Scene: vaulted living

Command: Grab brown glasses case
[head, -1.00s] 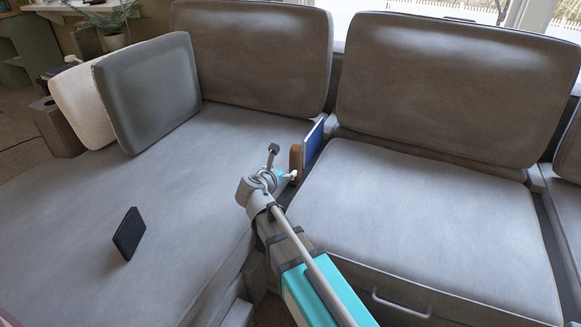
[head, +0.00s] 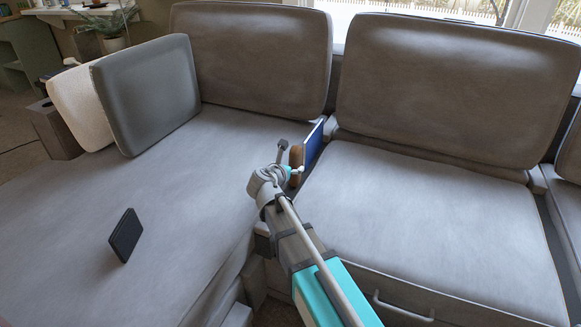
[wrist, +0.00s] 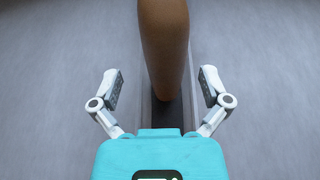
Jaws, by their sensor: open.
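The brown glasses case (head: 295,157) stands upright in the gap between the two sofa seats, beside a blue flat object. In the wrist view the case (wrist: 164,45) is a tall brown rounded shape in the middle, between my gripper's fingers. My gripper (wrist: 160,88) is open, with one finger on each side of the case and a gap on both sides. In the head view my gripper (head: 288,157) is at the case, and partly covers its lower part.
The blue flat object (head: 313,145) stands upright just right of the case. A black flat object (head: 125,235) stands on the left seat (head: 190,190). Sofa back cushions (head: 250,60) rise behind. The right seat (head: 410,220) is clear.

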